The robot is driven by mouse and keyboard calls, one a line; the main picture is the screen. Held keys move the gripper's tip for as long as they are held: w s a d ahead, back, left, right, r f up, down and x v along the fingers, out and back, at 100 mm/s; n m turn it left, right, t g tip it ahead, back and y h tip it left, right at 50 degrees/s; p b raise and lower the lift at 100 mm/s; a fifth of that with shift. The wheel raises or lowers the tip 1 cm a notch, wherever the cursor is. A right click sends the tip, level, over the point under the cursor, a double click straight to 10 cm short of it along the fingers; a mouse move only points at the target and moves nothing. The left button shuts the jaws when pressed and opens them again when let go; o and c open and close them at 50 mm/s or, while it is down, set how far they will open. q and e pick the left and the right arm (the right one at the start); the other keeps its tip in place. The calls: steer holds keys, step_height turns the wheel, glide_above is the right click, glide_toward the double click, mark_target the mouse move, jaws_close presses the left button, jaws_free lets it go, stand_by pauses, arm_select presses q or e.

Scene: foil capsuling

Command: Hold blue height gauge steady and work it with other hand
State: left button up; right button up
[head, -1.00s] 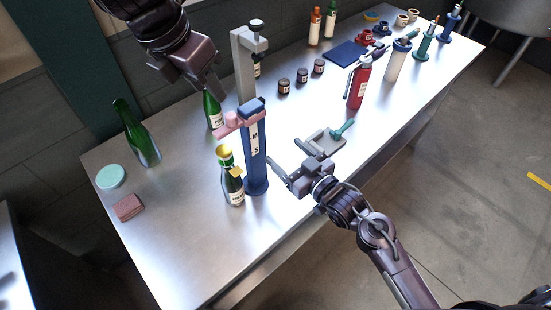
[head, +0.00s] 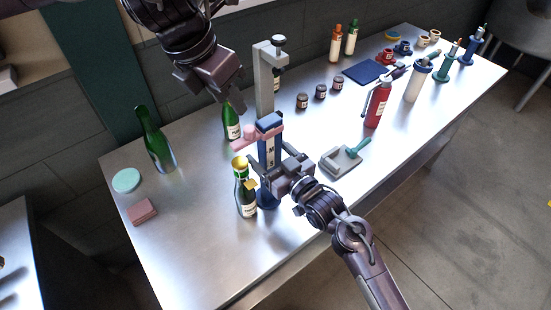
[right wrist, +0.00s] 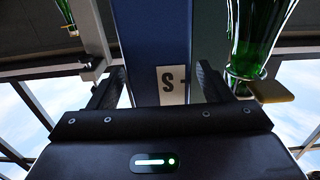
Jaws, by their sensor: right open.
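The blue height gauge (head: 264,151) stands upright near the table's front edge, with a pink arm (head: 256,138) reaching left from its top. Its blue column (right wrist: 150,45) and a white label with an S fill the middle of the right wrist view. My right gripper (head: 274,172) is open at the column, its fingers on either side; I cannot tell whether they touch it. A green bottle with a gold top (head: 245,192) stands just left of the gauge, below the pink arm. My left gripper (head: 235,100) hangs above and behind the gauge; its jaw opening is unclear.
A grey stand (head: 265,80) rises behind the gauge, with a green bottle (head: 231,124) beside it. Another green bottle (head: 155,142) stands left.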

mark_target(249, 128)
steer(key=c, duration=1.4)
arm_select(q)
steer(key=shift+o, duration=0.8)
arm_select(e)
steer(key=shift+a, duration=0.1)
steer(key=shift+d, duration=0.2)
arm_select(q)
steer(key=w+d+r+m+g+y, duration=0.2)
steer(key=w+d+r+g+y, duration=0.1)
step_height(249, 128, down, 12)
steer(key=shift+s+r, duration=0.1)
arm_select(e)
steer(key=shift+a, duration=0.1)
